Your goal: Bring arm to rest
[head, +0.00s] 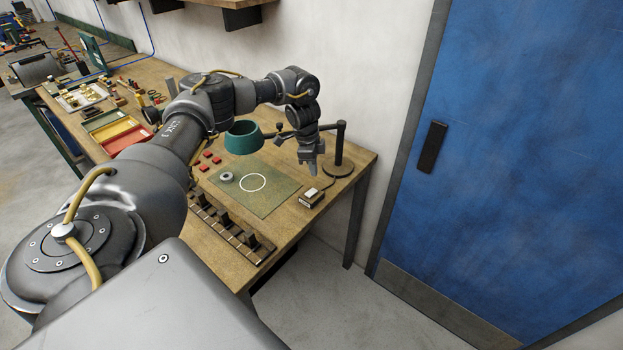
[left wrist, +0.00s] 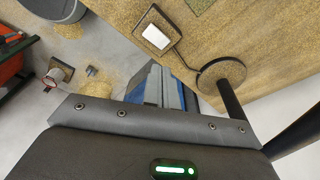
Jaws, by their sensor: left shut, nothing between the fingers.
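My left arm reaches from the lower left across the workbench (head: 222,270) in the head view. My left gripper (head: 312,171) hangs fingers down above the right end of the bench, between the green mat (head: 268,205) and a dark stand (head: 340,150). It is shut and empty. In the left wrist view the closed fingers (left wrist: 165,90) point past the bench edge, near a small box with a white top (left wrist: 156,37). My right gripper is in neither view.
A teal lamp shade (head: 243,138) is close beside the arm. A dark slotted rack (head: 228,228) lines the front edge. A small round part (head: 226,178) and several red blocks (head: 205,158) lie nearby. A blue door (head: 510,140) stands right, with free floor before it.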

